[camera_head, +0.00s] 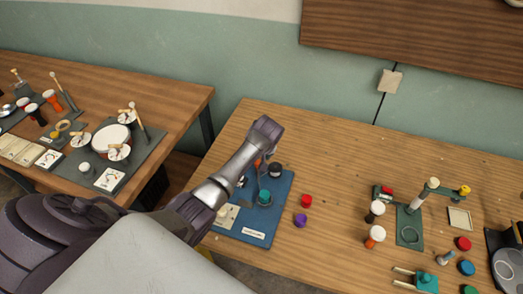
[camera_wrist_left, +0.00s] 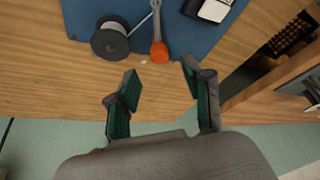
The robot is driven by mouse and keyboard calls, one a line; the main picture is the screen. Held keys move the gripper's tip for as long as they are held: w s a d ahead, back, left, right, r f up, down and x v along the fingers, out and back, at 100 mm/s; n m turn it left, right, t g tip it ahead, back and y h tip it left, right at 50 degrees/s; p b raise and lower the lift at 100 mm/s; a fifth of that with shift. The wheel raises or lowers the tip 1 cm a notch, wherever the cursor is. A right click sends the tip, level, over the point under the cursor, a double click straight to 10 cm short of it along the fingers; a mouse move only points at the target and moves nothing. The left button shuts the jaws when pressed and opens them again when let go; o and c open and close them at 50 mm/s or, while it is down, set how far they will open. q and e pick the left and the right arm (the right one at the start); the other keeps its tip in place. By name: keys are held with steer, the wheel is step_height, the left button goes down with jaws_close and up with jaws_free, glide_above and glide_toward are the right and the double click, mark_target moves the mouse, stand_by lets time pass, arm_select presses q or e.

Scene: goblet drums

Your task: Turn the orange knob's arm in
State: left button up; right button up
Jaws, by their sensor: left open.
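The orange knob (camera_wrist_left: 160,52) is at the edge of the blue mat (camera_wrist_left: 190,28) in the left wrist view. Its thin metal arm (camera_wrist_left: 156,18) runs from it toward the top of the picture, over the mat. My left gripper (camera_wrist_left: 161,75) is open and empty, its two fingers on either side of the line to the knob, which lies just beyond the fingertips. I see no contact. In the head view my left arm covers most of the knob; only a bit of orange (camera_head: 258,162) shows beside it. My right gripper is not in view.
A black-rimmed spool-like part (camera_wrist_left: 110,40) sits close left of the knob in the wrist view. A teal knob (camera_head: 264,196) is on the mat. A red piece (camera_head: 306,200) and a purple piece (camera_head: 300,220) lie right of it. Drum parts crowd the left table (camera_head: 180,95).

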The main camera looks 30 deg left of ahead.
arm_select(q)
steer(key=v, duration=0.6)
steer(key=shift+r, duration=0.3)
steer(key=shift+s+d, duration=0.1)
